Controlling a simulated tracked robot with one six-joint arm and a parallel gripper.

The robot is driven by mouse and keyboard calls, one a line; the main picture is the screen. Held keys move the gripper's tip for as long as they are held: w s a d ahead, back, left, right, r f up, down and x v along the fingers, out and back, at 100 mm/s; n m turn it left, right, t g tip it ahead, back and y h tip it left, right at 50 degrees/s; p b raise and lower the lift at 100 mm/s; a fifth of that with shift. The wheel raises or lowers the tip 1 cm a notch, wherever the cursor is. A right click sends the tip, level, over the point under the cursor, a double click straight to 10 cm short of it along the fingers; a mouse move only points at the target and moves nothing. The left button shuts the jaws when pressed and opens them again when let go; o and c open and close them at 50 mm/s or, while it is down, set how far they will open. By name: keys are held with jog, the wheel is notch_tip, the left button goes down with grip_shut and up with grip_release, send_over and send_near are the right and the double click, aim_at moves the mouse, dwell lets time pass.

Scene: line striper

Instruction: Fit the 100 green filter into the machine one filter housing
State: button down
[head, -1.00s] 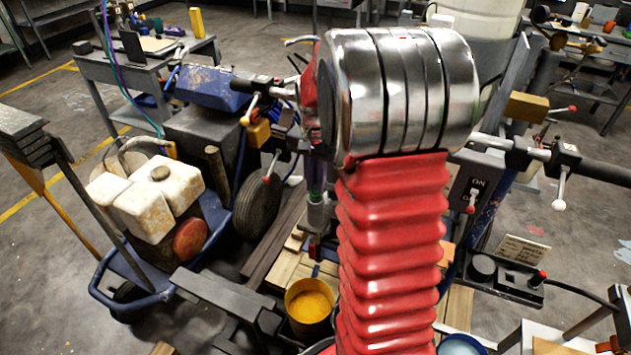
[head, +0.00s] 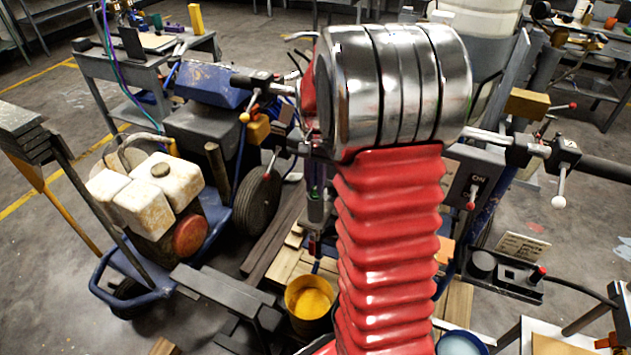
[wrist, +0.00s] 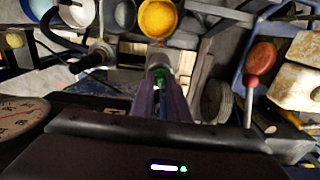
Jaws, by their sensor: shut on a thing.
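My gripper (wrist: 160,92) shows in the wrist view as two dark purple fingers, shut on the green filter (wrist: 159,80). Only a narrow strip of the filter shows between the fingers. A grey cylindrical part (wrist: 160,62) lies just beyond the fingertips, in line with the filter; I cannot tell whether it is the filter housing or whether the filter is inside it. In the head view the grey part (head: 318,210) stands upright, left of my red bellows arm. My arm hides much of the machine there, and the "100" marking is not readable.
A blue-framed machine with a dirty white tank (head: 160,190) and a wheel (head: 257,201) is to the left. A switch box (head: 470,185) and handlebar (head: 545,150) lie to the right.

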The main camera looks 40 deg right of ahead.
jog(key=shift+f, duration=0.25)
jog(key=c, duration=1.6)
grip_release()
jog(key=shift+c, duration=0.2)
jog(key=shift+o, duration=0.6)
jog(key=shift+o, duration=1.1)
jog(key=shift+r, duration=0.1)
jog(key=shift+r, duration=3.4)
